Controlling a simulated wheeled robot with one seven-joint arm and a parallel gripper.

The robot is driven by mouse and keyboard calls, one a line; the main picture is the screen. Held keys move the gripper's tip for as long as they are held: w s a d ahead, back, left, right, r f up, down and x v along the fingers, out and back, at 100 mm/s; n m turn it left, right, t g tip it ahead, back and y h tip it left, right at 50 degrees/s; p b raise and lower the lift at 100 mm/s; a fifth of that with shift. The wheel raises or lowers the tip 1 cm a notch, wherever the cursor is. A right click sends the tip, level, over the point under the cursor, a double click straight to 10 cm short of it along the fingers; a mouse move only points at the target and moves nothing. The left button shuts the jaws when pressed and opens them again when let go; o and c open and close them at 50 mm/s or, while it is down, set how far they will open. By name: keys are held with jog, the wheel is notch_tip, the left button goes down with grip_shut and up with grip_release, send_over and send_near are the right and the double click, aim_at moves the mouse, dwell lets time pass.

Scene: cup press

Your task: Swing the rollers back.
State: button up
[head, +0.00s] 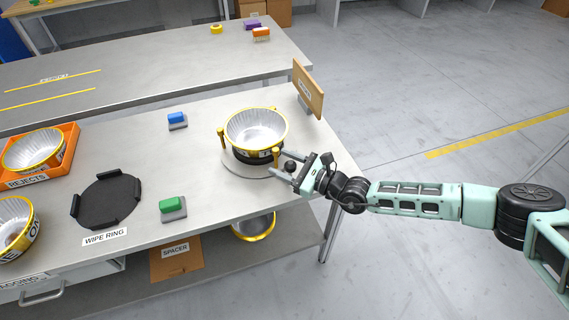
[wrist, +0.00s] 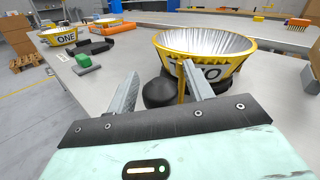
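A silver cup with a yellow rim (head: 257,130) sits on a dark round base at the table's right end; the wrist view shows it with partly hidden lettering (wrist: 208,72). A yellow roller post (head: 221,136) stands at the cup's left side. Another yellow roller (head: 276,154) stands at its front right, close to the cup wall; it also shows in the wrist view (wrist: 181,88). My gripper (head: 279,163) is at the cup's front right, its fingers spread. A black round knob (wrist: 160,92) lies between the fingers, with no clear grip on it.
A brown upright board (head: 308,90) stands behind the cup. A green block (head: 172,205) and a blue block (head: 177,118) sit on grey bases to the left. The black wipe ring fixture (head: 108,203) is farther left, near the orange rejects tray (head: 69,158).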

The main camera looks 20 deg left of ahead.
dwell(0.3)
jog(key=s+d+b, duration=0.2)
jog(key=s+d, duration=0.1)
jog(key=d, duration=1.4)
